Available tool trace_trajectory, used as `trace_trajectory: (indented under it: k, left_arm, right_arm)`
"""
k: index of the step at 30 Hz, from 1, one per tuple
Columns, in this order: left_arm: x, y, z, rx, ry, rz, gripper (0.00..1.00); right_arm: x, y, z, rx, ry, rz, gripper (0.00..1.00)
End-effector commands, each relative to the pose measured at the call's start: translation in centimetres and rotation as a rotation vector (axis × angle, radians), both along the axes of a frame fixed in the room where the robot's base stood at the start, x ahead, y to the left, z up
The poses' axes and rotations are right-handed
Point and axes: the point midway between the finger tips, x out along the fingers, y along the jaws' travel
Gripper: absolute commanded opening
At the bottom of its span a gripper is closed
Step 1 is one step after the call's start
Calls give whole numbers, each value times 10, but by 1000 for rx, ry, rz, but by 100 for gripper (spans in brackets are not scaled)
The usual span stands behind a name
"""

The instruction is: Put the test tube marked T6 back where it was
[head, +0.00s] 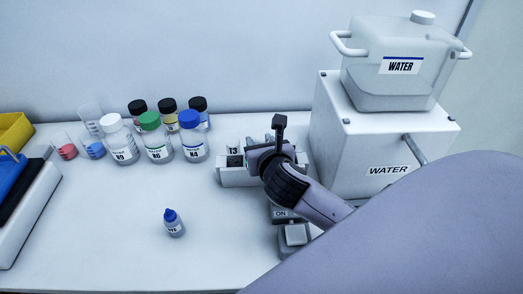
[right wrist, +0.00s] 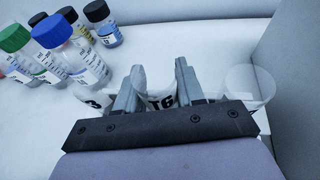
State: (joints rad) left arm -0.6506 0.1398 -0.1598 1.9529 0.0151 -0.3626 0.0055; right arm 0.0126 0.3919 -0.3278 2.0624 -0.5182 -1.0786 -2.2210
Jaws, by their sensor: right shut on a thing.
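My right gripper (head: 264,150) is over the white tube rack (head: 236,179) in the head view. In the right wrist view its two fingers (right wrist: 158,82) stand on either side of the white tube marked T6 (right wrist: 162,103), shut on it. The gripper's own body hides the tube's lower part, so I cannot tell how deep it sits in the rack. A tube marked T3 (head: 233,150) stands at the left of the rack. Its label partly shows left of the fingers in the right wrist view (right wrist: 93,104). My left gripper is not in view.
Several capped bottles (head: 158,142) stand left of the rack. A small blue-capped bottle (head: 173,224) stands alone in front. A device with an ON label (head: 280,214) is just before the rack. A white WATER box (head: 360,140) stands close on the right.

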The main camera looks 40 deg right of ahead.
Motion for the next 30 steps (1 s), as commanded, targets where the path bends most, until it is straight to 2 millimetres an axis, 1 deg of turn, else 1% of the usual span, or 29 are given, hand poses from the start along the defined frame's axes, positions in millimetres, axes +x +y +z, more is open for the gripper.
trace_trajectory:
  k: [1,2,10,14,15,16,17,27,30]
  left_arm:
    - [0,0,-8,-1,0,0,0]
    - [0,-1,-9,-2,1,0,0]
    - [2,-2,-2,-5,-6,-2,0]
    - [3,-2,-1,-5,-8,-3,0]
    - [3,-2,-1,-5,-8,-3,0]
    - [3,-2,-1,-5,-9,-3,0]
    - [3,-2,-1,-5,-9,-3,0]
    - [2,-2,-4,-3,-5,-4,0]
    - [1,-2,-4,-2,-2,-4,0]
  right_arm:
    - [-1,1,-7,1,-1,1,9]
    - [-1,2,-7,1,-2,1,9]
    - [-2,2,-5,-1,-1,0,9]
    - [-2,2,-8,-2,0,0,9]
    - [-2,2,-8,-2,0,0,48]
    - [-2,2,-8,-1,-1,0,57]
    - [-2,2,-8,-1,-1,0,63]
    - [-1,2,-6,0,-2,0,63]
    - [-8,5,-2,-2,0,2,63]
